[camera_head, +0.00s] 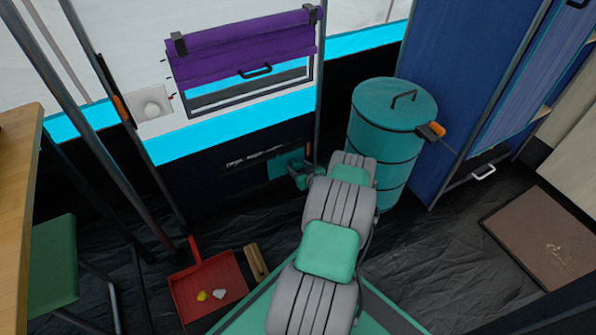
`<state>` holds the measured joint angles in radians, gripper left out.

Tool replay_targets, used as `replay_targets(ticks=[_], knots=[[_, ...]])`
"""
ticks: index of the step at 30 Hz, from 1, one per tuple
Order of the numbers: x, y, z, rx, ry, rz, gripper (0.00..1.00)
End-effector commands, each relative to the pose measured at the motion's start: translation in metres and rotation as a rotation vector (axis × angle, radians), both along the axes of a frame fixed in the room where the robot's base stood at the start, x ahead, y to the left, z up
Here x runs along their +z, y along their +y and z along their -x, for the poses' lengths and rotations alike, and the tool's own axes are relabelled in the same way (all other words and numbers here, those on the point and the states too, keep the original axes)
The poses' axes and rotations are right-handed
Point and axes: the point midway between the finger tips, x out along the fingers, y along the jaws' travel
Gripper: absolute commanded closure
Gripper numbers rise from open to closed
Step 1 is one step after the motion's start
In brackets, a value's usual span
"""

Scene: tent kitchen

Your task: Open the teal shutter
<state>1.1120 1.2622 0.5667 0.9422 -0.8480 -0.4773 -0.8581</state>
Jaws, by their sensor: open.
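A small flat teal panel (281,168), which looks like the teal shutter, shows low on the dark wall below the window. Its right part is hidden behind my gripper, and I cannot tell how far it is open. My gripper (297,178), dark green and small in view, is at the panel's right side. It is open, with nothing seen between its fingers. I cannot tell whether it touches the panel. My grey and green arm reaches up to it from the bottom of the picture.
A teal lidded bin (380,155) stands close to the right of my arm. A purple shade (240,48) hangs over the window above. A red dustpan (208,286) and a wooden block (255,262) lie on the floor. A green stool (52,262) is at left.

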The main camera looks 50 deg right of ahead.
Motion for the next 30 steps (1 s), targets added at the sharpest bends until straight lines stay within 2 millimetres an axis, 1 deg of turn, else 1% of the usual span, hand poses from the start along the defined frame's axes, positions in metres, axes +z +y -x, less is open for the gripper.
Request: replay_targets(ticks=[7, 27, 30], knots=[[0.0000, -0.0007, -0.0015, 0.000, 0.001, -0.001, 0.45], [-0.0001, -0.0005, -0.0013, 0.000, 0.001, -0.001, 1.00], [-0.0001, -0.0006, -0.0012, 0.000, 0.001, 0.000, 1.00]])
